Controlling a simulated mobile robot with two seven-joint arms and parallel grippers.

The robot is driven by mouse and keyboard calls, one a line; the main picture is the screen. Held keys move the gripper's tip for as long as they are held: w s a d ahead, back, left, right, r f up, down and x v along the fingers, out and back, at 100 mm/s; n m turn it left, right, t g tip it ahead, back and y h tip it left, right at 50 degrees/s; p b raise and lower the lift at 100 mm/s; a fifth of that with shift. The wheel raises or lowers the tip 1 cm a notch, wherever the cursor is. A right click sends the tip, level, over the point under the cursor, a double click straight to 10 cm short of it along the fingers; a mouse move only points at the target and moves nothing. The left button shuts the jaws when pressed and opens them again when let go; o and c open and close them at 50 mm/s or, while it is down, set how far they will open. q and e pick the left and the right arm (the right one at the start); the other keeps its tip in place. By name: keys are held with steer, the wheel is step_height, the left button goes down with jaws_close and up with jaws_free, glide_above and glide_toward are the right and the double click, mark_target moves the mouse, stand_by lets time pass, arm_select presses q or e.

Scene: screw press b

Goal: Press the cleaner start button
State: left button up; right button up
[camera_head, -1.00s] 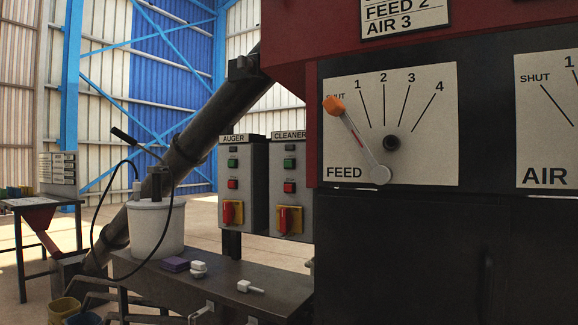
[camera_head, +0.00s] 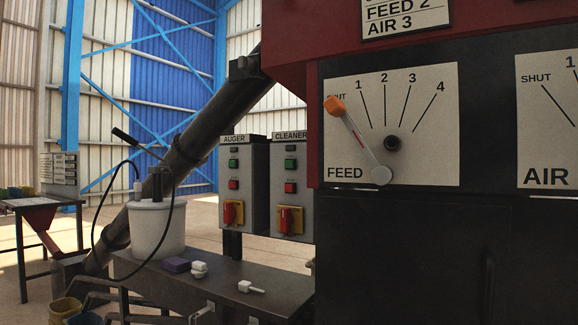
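The CLEANER control box (camera_head: 291,195) is a grey panel beside the press, with its label (camera_head: 290,135) on top. It carries a green button (camera_head: 290,164), a red button (camera_head: 290,187) and a red rotary switch on a yellow plate (camera_head: 290,219). The similar AUGER box (camera_head: 233,185) stands just left of it, with its own green button (camera_head: 233,163) and red button. Which button is the start button is not readable at this size. Neither of my grippers is in view.
The dark red and black press fills the right, with the FEED lever (camera_head: 336,106) near SHUT. A dark bench (camera_head: 230,285) below the boxes holds a white bucket (camera_head: 156,230), a purple block (camera_head: 177,265) and small white items. A slanted auger tube (camera_head: 205,130) runs behind.

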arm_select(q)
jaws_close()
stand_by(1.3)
